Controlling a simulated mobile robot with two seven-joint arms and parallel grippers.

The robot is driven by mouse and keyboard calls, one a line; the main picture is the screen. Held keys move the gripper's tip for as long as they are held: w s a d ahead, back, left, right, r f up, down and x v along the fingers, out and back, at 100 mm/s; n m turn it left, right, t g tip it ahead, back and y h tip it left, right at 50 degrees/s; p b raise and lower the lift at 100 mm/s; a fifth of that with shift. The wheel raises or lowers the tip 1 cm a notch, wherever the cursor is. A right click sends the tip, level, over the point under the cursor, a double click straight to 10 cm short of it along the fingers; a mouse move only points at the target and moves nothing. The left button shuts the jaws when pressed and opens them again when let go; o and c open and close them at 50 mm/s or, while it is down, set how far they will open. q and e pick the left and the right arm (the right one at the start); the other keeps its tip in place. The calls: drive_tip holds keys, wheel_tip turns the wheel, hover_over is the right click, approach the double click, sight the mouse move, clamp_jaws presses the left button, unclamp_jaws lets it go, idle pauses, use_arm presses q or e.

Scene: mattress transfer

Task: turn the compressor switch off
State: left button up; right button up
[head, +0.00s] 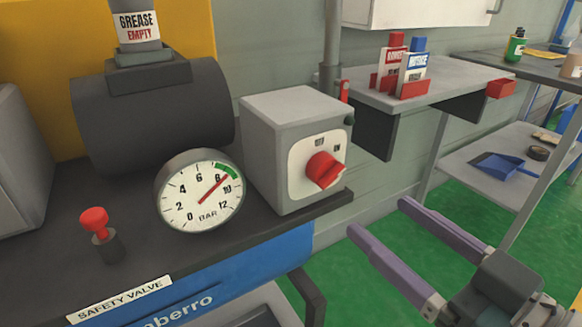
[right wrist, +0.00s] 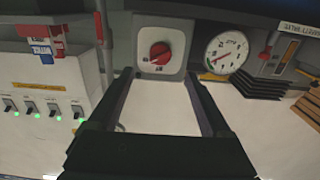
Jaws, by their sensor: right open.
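The compressor switch is a red knob (head: 325,170) on a white plate on the front of a grey box (head: 292,105). OFF and ON are printed above the knob; which one it points to is hard to tell. My right gripper (head: 380,217) is open and empty, to the right of the switch box and apart from the knob. In the right wrist view, the red knob (right wrist: 160,53) shows beyond and between the spread fingers (right wrist: 158,77). My left gripper is not in view.
A pressure gauge (head: 200,193) left of the switch has its needle between 8 and 10. A red-topped safety valve (head: 95,222) stands at the left. A shelf (head: 450,80) with red and blue items is behind right. Green floor (head: 350,285) lies below my gripper.

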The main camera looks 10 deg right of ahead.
sight(334, 180)
drive_tip(key=b+x, duration=0.1)
drive_tip(key=x, duration=0.8)
drive_tip(key=shift+w+a, duration=0.2)
drive_tip(key=shift+w, duration=0.15)
drive_tip(key=shift+c, duration=0.4)
clamp_jaws()
